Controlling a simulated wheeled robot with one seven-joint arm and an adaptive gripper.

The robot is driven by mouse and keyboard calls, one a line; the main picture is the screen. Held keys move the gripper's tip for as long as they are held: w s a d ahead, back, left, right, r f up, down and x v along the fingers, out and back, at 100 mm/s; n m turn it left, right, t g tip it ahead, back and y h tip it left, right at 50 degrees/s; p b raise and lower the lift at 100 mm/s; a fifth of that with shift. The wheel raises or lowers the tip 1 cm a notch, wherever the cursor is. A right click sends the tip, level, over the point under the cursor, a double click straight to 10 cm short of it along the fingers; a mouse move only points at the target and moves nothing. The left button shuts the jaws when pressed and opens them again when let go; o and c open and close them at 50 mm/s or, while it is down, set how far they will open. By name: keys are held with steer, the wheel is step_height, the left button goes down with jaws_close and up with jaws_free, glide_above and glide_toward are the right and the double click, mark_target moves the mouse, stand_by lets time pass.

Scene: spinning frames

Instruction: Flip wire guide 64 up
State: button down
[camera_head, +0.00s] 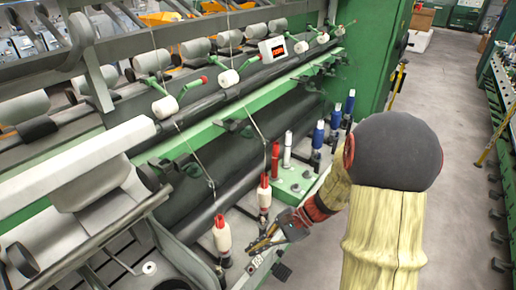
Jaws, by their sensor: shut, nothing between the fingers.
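My gripper (258,246) is low at the machine's front, between the red-and-white bobbin (222,236) on its left and another red-and-white bobbin (264,192) above it. Its fingers look closed, and no object shows between them. Thin wires run down from the rollers to these bobbins, past small dark fittings on the green rail (215,128). No number is legible, so I cannot tell which fitting is wire guide 64 or whether it is up or down. My arm covers part of the machine's lower right front.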

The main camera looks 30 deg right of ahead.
steer(key=w+d+r+m+t+h, duration=0.1)
steer(key=w+d+r+m+t, duration=0.1)
steer(key=w+d+m+t, duration=1.2)
steer(key=w+d+r+m+t+h, duration=0.2)
steer(key=w+d+r+m, duration=0.15)
steer(key=d+r, duration=0.2)
steer(key=w+a+r+b, duration=0.2)
steer(key=w+r, duration=0.4)
steer(key=w, duration=0.3)
steer(key=shift+w+a+r+t+b, duration=0.25)
steer(key=shift+a+t+b, duration=0.1)
steer(key=shift+b, duration=0.4)
steer(key=shift+r+p, duration=0.1)
steer(key=shift+p, duration=0.2)
steer(key=shift+s+r+p, duration=0.1)
steer(key=shift+r+p, duration=0.1)
steer(key=shift+p, duration=0.45)
